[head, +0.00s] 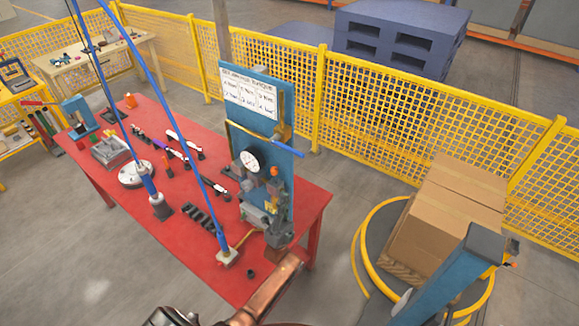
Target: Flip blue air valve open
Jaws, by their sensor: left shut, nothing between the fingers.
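The blue air valve lever (288,149) sticks out to the right across the upper part of an upright blue panel (284,110), at the end of a yellow pipe. A round white gauge (249,162) sits lower on the panel. My left gripper (279,232) is at the lower front of the panel, well below the blue lever and apart from it. It is shut with nothing in it. Its fingertips are small and hard to make out against the fittings. My right gripper is not in view.
The panel stands on a red table (160,211) with several tools and fittings. Blue hoses (178,112) hang over it. Yellow mesh fencing (390,110) runs behind. A cardboard box (447,218) and a blue post (452,275) stand at right.

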